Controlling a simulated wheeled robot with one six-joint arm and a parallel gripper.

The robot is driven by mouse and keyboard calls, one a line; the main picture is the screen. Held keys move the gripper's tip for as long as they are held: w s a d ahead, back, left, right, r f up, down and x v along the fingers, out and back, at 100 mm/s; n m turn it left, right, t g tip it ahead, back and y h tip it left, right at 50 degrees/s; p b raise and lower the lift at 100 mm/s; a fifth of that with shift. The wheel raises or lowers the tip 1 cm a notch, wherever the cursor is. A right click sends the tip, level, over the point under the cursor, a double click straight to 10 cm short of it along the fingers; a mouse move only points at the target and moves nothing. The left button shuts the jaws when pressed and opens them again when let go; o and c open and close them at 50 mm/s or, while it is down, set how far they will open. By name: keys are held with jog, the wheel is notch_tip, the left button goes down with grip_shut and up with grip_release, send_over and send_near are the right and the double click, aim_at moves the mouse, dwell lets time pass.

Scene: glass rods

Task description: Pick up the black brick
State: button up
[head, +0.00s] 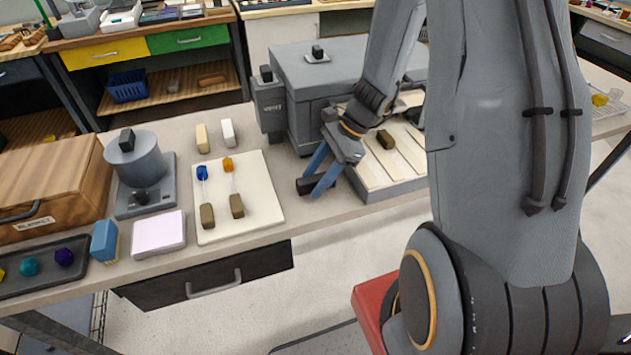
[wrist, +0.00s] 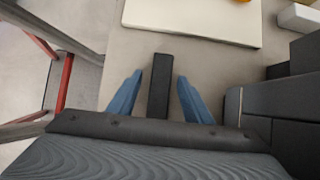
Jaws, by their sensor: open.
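The black brick (head: 308,185) lies on the grey bench top near its front edge, between the cream board and the grey machine. My gripper (head: 316,181) reaches down to it with two blue fingers. In the wrist view the brick (wrist: 159,86) stands between the fingers of my gripper (wrist: 159,98). A gap shows on each side of it, so the fingers are open around it and do not seem to touch it. In the head view the near finger covers part of the brick.
A cream board (head: 262,205) with two glass rods lies left of my gripper. A grey machine (head: 300,110) and its slatted tray (head: 400,185) stand close on the right. White (head: 228,132) and cream blocks stand behind the board. A pink pad (head: 158,233) lies further left.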

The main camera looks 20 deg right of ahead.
jog(key=shift+c, duration=0.2)
grip_shut()
